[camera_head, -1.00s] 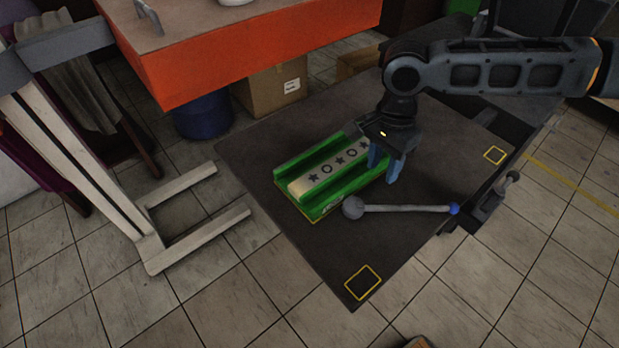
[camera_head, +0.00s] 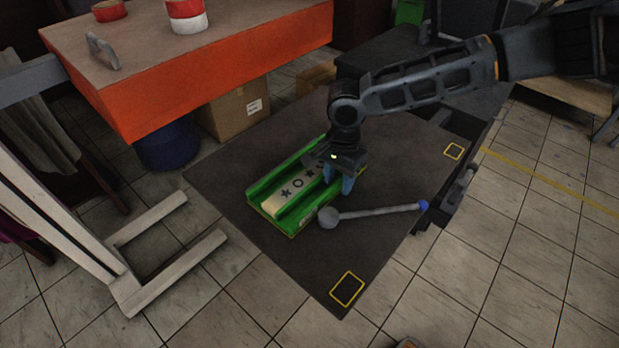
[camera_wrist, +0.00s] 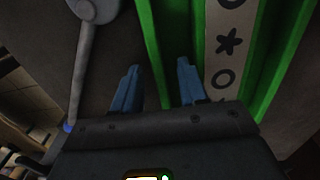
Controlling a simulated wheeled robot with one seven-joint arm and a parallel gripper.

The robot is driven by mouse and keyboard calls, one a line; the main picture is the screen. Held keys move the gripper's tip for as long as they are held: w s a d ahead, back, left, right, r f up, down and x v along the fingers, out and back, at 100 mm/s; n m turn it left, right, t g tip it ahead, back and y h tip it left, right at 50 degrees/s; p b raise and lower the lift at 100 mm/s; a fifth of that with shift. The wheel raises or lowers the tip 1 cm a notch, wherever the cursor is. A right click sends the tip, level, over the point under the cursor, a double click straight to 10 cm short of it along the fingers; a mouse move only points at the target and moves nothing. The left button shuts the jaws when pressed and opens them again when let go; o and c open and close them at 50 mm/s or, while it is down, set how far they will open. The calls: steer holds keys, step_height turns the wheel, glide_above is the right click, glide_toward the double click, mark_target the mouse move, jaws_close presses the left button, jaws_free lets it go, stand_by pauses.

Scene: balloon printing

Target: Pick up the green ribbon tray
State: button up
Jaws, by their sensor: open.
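The green ribbon tray (camera_head: 264,187) lies on the dark tabletop in the head view. A pale strip (camera_head: 287,195) printed with dark stars and rings lies along its channel. My gripper (camera_head: 338,184) is open with its blue fingers pointing down at the tray's right end, partly hiding it. In the wrist view, the tray's green side wall (camera_wrist: 149,40) runs between the two open fingertips (camera_wrist: 158,66). The left finger is over the dark surface, and the right one is over the tray. I cannot tell whether the fingers touch the tray.
A grey rod with a ball end (camera_head: 328,217) and a blue tip lies just in front of the tray. An orange table (camera_head: 200,70) stands behind, with a cardboard box (camera_head: 235,110) beneath. A white frame (camera_head: 165,270) stands left. The dark tabletop (camera_head: 320,270) has free room in front.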

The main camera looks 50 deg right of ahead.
jaws_close()
stand_by(0.3)
stand_by(0.3)
